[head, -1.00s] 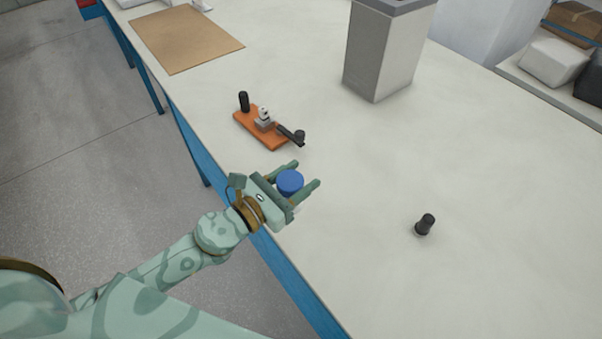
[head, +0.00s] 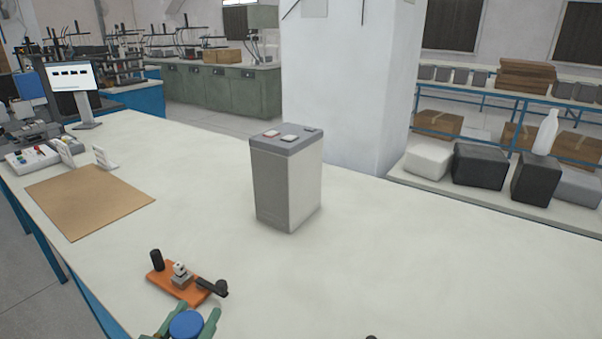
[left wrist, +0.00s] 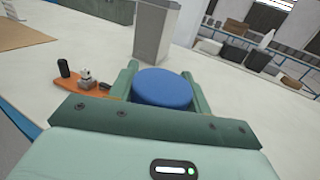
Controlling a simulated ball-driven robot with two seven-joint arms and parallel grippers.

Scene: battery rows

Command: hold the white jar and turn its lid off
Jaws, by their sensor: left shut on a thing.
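The jar shows only as its round blue lid (head: 187,324) at the bottom edge of the head view. The lid also shows in the left wrist view (left wrist: 162,88), between the fingers; the white jar body under it is hidden. My left gripper (head: 185,328) is shut on the jar, one green finger on each side of it. In the left wrist view the gripper (left wrist: 165,85) spans the lid's width. The lid sits level on top. My right gripper is in neither view.
An orange fixture (head: 178,287) with black knobs lies just beyond the gripper. A grey battery block (head: 287,180) stands mid-table. A brown mat (head: 90,199) lies at the left. The white table (head: 440,260) is bare to the right. A dark object's top shows at the bottom edge.

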